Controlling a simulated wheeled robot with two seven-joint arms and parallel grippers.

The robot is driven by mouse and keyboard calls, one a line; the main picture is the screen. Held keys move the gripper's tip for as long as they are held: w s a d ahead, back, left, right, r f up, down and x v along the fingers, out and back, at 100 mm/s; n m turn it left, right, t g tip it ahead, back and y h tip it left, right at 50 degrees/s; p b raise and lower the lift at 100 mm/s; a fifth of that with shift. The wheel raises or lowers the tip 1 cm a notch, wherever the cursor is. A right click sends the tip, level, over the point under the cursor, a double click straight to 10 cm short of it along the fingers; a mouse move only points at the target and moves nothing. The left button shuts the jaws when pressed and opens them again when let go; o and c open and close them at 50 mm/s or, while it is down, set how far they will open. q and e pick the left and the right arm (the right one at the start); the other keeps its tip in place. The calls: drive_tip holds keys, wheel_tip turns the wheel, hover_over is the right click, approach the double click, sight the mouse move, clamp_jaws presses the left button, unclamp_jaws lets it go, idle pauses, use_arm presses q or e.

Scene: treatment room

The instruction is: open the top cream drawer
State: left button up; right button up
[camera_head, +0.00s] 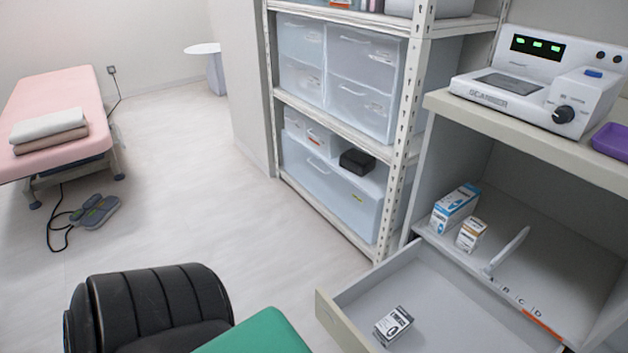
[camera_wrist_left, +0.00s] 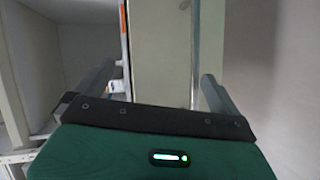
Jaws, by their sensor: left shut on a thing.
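The top cream drawer (camera_head: 345,325) stands pulled out at the lower right of the head view. Its inside is visible, with a small white and black box (camera_head: 393,325) lying in it. In the left wrist view a cream panel of the drawer (camera_wrist_left: 160,60) runs between the two fingers of my left gripper (camera_wrist_left: 163,80). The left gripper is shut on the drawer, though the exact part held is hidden. In the head view only a green part of my left arm shows at the bottom edge; its fingers are out of sight. My right gripper is in neither view.
Above the drawer, an open compartment holds a blue and white box (camera_head: 455,208), an orange and white box (camera_head: 471,234) and a white stick-like item (camera_head: 508,250). A scanner device (camera_head: 540,85) stands on top. A shelf rack (camera_head: 392,200) is behind.

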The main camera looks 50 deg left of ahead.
use_arm(q)
drive_tip(key=shift+a+r, duration=0.1)
drive_tip(key=shift+r, duration=0.35)
drive_tip(key=shift+s+a, duration=0.15)
drive_tip(key=shift+s, duration=0.25)
drive_tip(key=c, duration=0.8)
drive_tip(key=shift+s+a+f, duration=0.1)
drive_tip(key=shift+s+f, duration=0.05)
drive_tip(key=shift+s, duration=0.25)
drive_tip(key=c, duration=0.3)
drive_tip(key=s+a+f, duration=0.3)
drive_tip(key=s+a, duration=0.2)
drive_tip(key=s, duration=0.7)
drive_tip(key=shift+a, duration=0.2)
drive_tip(key=shift+s, duration=0.1)
drive_tip(key=shift+p, duration=0.3)
